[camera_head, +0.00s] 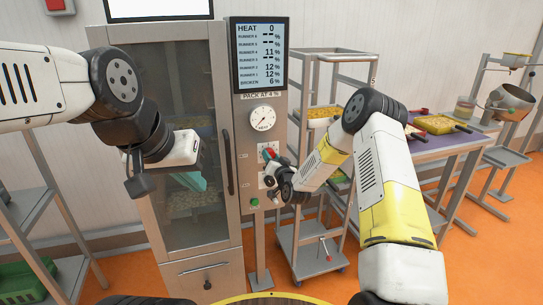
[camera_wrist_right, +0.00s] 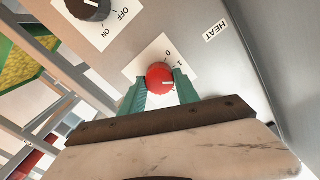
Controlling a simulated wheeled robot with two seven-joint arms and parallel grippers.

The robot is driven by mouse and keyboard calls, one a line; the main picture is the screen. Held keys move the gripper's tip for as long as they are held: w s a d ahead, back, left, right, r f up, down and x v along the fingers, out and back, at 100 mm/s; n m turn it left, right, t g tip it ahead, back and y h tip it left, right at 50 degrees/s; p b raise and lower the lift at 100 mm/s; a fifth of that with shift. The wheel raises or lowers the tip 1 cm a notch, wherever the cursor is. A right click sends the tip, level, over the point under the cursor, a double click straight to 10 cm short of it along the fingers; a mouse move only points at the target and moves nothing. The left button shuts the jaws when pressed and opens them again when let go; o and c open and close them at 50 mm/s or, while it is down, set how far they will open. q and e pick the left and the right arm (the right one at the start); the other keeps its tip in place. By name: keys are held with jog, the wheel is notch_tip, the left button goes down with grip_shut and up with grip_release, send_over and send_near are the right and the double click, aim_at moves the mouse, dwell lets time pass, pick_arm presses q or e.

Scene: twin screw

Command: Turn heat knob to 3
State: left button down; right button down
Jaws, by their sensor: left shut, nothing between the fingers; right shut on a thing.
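The red heat knob (camera_wrist_right: 159,79) sits on a white dial plate with the figures 0 and 1 visible in the right wrist view; the rest of the scale is hidden. A HEAT label (camera_wrist_right: 215,30) is beside it. My right gripper (camera_wrist_right: 160,84) has its green fingers on both sides of the knob, shut on it. In the head view the right gripper (camera_head: 270,158) is against the control panel (camera_head: 243,170), largely covering the knob. The display (camera_head: 259,55) reads HEAT 0. My left gripper (camera_head: 138,186) is shut and empty, in front of the cabinet door.
A black ON/OFF knob (camera_wrist_right: 88,8) is near the red one. The glass-doored cabinet (camera_head: 205,255) has a vertical handle (camera_head: 228,162). A wheeled rack (camera_head: 312,255) and a table (camera_head: 455,146) stand to the right.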

jog(key=shift+f+m, duration=0.1)
jog(key=shift+m, duration=4.9)
jog(key=c, duration=0.9)
grip_release()
jog(key=shift+s+d, duration=0.1)
jog(key=v, duration=0.7)
jog(key=shift+s, duration=0.3)
